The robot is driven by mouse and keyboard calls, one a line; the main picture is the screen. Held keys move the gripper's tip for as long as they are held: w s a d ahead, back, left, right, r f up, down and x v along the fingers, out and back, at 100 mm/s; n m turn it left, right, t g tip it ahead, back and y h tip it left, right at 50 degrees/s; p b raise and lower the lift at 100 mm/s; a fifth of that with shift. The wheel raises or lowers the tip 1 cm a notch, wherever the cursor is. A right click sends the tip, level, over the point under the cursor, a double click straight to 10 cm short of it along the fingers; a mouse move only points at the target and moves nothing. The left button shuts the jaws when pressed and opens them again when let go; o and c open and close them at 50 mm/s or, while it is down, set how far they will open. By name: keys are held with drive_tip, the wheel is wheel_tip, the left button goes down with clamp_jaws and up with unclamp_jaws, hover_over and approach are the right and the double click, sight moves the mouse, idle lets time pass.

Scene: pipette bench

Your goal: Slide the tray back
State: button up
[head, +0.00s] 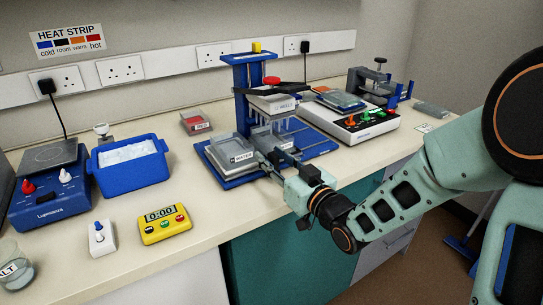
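A blue pipetting stand (241,93) stands at the middle of the bench, with a blue base under it. A clear tray (222,158) labelled WATER sits at the front left of the base. More clear trays stand beside it under the press head, partly hidden. My gripper (271,157) reaches in from the right, at the front of the stand close to the trays' right side. Its fingers overlap the trays in the picture, so whether they touch or grip one is unclear.
A blue ice tub (128,165), a blue hot plate unit (47,195), a yellow timer (165,224) and a white switch box (101,238) stand to the left. A white device (350,124) with coloured knobs stands right of the stand.

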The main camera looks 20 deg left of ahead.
drive_tip(key=shift+c, duration=0.6)
clamp_jaws()
drive_tip(key=w+d, duration=0.2)
drive_tip(key=w, duration=0.1)
drive_tip(key=w+d, duration=0.6)
drive_tip(key=shift+w+d+r, duration=0.15)
drive_tip(key=shift+w+d, duration=0.1)
drive_tip(key=shift+w, duration=0.15)
drive_tip(key=shift+o, duration=0.6)
unclamp_jaws()
drive_tip(key=shift+w+d, duration=0.1)
